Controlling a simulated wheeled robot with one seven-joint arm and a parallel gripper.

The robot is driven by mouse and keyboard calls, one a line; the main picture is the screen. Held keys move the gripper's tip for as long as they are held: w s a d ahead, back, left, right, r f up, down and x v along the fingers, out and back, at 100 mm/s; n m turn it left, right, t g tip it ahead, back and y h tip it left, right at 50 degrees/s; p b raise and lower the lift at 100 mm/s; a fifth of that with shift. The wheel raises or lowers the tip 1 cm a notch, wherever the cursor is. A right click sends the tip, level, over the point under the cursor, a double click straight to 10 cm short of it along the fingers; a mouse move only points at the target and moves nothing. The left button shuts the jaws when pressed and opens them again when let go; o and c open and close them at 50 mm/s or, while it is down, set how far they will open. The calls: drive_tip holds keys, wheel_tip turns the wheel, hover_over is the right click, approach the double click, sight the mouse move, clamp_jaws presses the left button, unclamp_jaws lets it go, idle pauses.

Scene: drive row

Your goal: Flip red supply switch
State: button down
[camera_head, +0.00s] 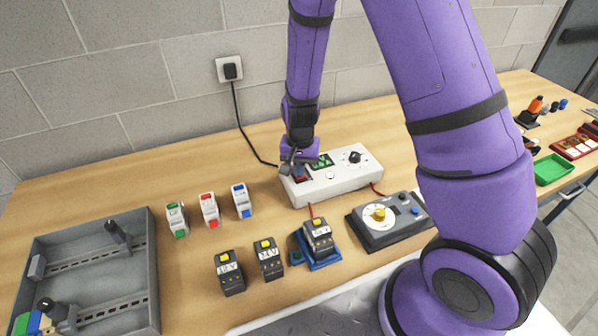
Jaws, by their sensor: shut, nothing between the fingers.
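The white power supply box (331,180) stands on the bench near the wall, with a green display (322,160) and a black knob (355,157) on top. The red supply switch (302,176) is at the box's left end. My gripper (290,167) is shut and empty, pointing down at that left end, right by the red switch. The gripper partly hides the switch. I cannot tell whether the fingers touch it, nor which way the switch is set.
A grey tester with a yellow knob (379,214) stands right of centre. Small modules with green, red (209,210) and blue parts stand left. Black blocks (229,272) and a blue holder (318,262) are in front. A grey tray (143,258) with rails fills the left.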

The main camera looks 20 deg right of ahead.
drive_tip(key=shift+f, duration=0.2)
drive_tip(key=shift+r, duration=3.55)
drive_tip(key=shift+r, duration=0.4)
drive_tip(key=s+d+r+n+t, duration=0.1)
drive_tip(key=s+d+r, duration=0.1)
drive_tip(key=s+r, duration=0.45)
drive_tip(key=s+d+r+n+t+y, duration=0.1)
drive_tip(key=s+r+n, duration=0.15)
drive_tip(key=r, duration=0.75)
drive_tip(key=s+d+r+n+t, duration=0.1)
drive_tip(key=s+d+r+t, duration=0.1)
drive_tip(key=s+r, duration=0.5)
drive_tip(key=s+d+r+n+t+h, duration=0.1)
drive_tip(key=s+d+r, duration=0.1)
drive_tip(key=s+r, duration=0.3)
drive_tip(key=s, duration=0.3)
drive_tip(key=shift+r, duration=0.25)
